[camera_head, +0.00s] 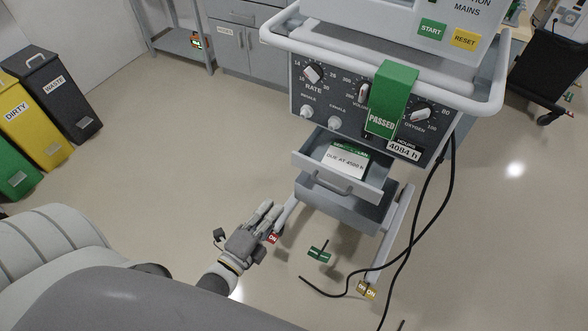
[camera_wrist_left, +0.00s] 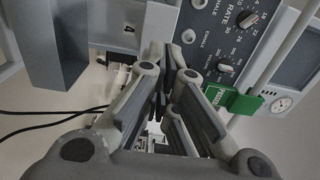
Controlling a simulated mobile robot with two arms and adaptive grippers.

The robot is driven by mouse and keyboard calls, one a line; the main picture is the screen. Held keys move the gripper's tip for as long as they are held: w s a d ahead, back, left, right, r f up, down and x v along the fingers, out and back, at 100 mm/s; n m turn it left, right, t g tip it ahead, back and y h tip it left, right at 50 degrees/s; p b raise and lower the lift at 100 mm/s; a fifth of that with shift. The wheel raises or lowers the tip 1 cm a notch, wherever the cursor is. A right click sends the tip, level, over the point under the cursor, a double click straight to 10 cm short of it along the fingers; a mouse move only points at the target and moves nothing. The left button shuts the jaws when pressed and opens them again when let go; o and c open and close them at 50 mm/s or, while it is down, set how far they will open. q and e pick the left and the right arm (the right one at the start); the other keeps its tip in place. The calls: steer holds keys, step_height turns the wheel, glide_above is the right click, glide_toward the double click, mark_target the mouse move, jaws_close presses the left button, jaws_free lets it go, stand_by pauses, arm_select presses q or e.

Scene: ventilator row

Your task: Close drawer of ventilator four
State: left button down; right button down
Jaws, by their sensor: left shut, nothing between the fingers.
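The ventilator (camera_head: 375,110) stands right of centre in the head view, with dials and a green PASSED tag on its front. Its grey drawer (camera_head: 345,192) sticks out open below the panel, with a handle on its front and a card inside. In the left wrist view the panel is sideways, and a label "4" (camera_wrist_left: 129,29) shows beside a grey box-like part that looks like the drawer (camera_wrist_left: 55,45). My left gripper (camera_head: 269,209) is shut and empty, low and to the left of the drawer, apart from it. My right gripper is not in view.
Black cables (camera_head: 415,210) hang at the ventilator's right side down to the floor. Its legs carry ON tags, and a green tag (camera_head: 319,254) shows below the drawer. Bins (camera_head: 55,90) stand at the left. The floor between bins and ventilator is clear.

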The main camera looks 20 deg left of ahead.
arm_select(q)
steer(key=p, duration=0.1)
glide_toward(304, 165)
steer(key=w, duration=0.5)
steer(key=shift+w+d+r, duration=0.2)
steer(key=shift+w+d, duration=0.05)
steer(key=shift+w+d+f, duration=0.1)
steer(key=shift+w, duration=0.8)
